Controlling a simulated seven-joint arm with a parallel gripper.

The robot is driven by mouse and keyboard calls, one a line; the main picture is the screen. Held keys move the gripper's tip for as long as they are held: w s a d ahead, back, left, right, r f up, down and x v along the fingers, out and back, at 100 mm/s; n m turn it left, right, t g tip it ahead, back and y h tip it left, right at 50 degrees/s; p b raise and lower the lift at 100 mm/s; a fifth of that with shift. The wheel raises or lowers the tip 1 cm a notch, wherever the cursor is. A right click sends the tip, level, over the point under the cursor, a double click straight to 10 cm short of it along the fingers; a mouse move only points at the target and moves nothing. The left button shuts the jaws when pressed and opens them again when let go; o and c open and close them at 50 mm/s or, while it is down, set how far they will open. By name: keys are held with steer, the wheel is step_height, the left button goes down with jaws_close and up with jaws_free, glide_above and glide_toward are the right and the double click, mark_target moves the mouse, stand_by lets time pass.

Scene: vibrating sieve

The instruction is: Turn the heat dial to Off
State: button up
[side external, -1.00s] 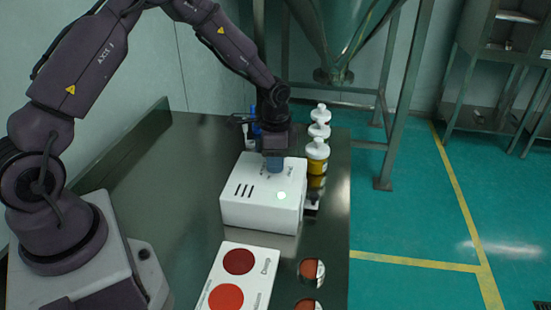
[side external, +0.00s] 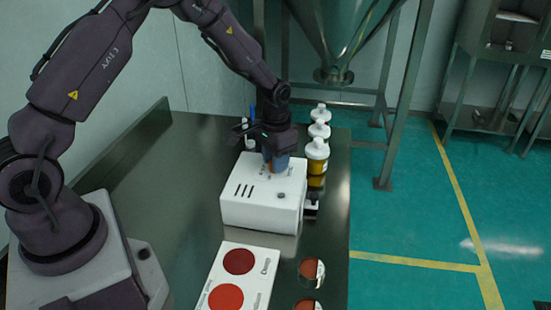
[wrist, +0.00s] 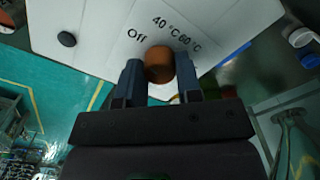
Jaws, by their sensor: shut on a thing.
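The heat dial (wrist: 160,62) is an orange-brown round knob on top of a white box (side external: 258,208). In the wrist view the printed labels "Off", "40 °C" and "60 °C" stand around it. My gripper (wrist: 160,80) points down at the box, with one dark blue finger on each side of the dial, shut on it. In the side view my gripper (side external: 276,163) largely covers the dial. The dial's pointer mark is not visible, so its exact setting cannot be read. A small round indicator (side external: 281,196) on the box is dark.
White-capped bottles (side external: 318,150) stand close to the right of the box. A white panel with two red discs (side external: 238,262) lies in front on the dark table (side external: 170,190). The table's left part is clear.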

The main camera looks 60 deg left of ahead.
mark_target(265, 176)
stand_by(0.4)
steer(key=o, duration=0.9)
steer(key=shift+o, duration=0.2)
step_height(265, 176, up, 13)
steer(key=s+d+r+t, duration=0.2)
steer(key=s+r, duration=0.4)
steer(key=s, duration=0.5)
steer(key=s+d+r+t, duration=0.3)
steer(key=s+r, duration=0.4)
steer(key=s, duration=0.5)
steer(key=shift+s+d+t, duration=0.25)
steer(key=shift+d+t, duration=0.05)
steer(key=shift+d, duration=0.4)
